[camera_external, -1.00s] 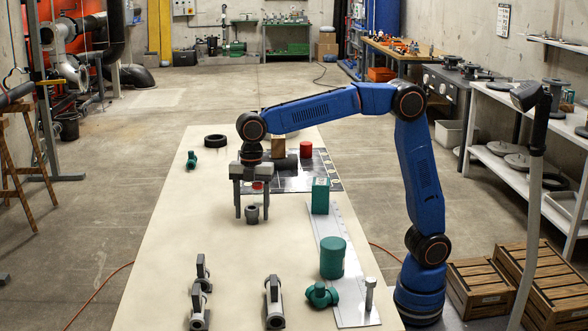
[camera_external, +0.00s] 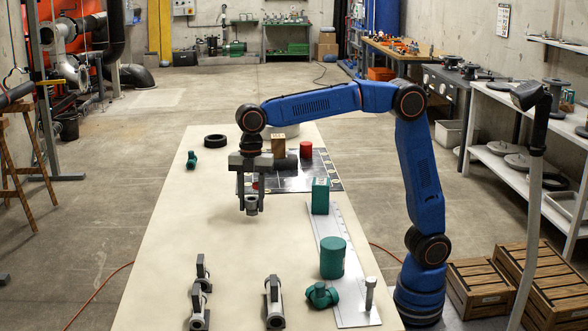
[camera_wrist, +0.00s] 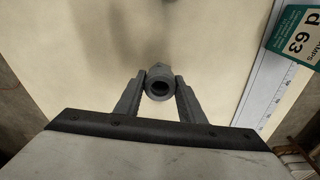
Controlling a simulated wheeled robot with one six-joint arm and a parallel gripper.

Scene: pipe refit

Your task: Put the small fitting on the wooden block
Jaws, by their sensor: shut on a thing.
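The small fitting (camera_external: 252,205) is a short grey piece with a round opening. My gripper (camera_external: 251,203) is shut on it from both sides and holds it upright, seemingly a little above the pale table. In the wrist view the fitting (camera_wrist: 159,72) sits between the two fingertips (camera_wrist: 160,88), its open end towards the camera. The wooden block (camera_external: 279,143) is a small brown piece beyond my gripper, slightly to its right, near the dark panel. Its lower part is partly hidden by a dark cylinder. The wrist view does not show the block.
A green block (camera_external: 320,196) and green cylinder (camera_external: 332,258) are to the right. Grey fittings (camera_external: 274,302) lie in front. The left of the table is mostly clear.

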